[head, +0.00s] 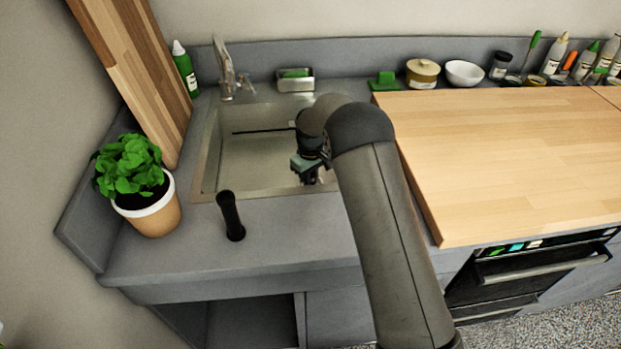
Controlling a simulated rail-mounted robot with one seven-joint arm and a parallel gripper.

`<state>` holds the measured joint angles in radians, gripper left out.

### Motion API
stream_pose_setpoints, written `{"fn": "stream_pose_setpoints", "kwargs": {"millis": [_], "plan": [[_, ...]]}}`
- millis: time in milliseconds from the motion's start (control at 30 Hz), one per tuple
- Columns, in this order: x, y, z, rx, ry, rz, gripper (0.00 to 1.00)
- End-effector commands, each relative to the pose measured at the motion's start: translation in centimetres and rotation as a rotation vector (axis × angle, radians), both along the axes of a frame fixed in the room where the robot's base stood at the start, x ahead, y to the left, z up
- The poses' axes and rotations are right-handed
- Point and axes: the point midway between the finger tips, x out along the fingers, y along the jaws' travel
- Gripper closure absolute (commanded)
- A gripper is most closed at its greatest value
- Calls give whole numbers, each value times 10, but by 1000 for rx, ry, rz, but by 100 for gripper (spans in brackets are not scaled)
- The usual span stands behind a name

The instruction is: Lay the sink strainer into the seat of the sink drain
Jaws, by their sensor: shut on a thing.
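My gripper (309,176) is over the right part of the sink basin (250,165), pointing down. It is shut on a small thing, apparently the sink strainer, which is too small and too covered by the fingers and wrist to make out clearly. The drain and its seat are not visible; my gripper and arm cover the right part of the basin. I cannot tell how high the gripper is above the basin floor.
A faucet (224,75) and a metal sponge holder (295,82) stand behind the basin. A potted plant (147,205) is at left, a wooden board (510,150) at right. The basin's left part looks clear.

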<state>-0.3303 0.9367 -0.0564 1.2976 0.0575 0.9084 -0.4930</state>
Motion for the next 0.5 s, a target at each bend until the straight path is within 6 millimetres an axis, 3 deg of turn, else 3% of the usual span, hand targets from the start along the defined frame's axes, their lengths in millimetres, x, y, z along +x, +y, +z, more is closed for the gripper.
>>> {"fn": "stream_pose_setpoints", "kwargs": {"millis": [267, 300, 400, 500], "plan": [[0, 0, 0, 0, 0, 0, 100], [0, 0, 0, 0, 0, 0, 84], [0, 0, 1, 0, 0, 0, 62], [0, 0, 1, 0, 0, 0, 62]]}}
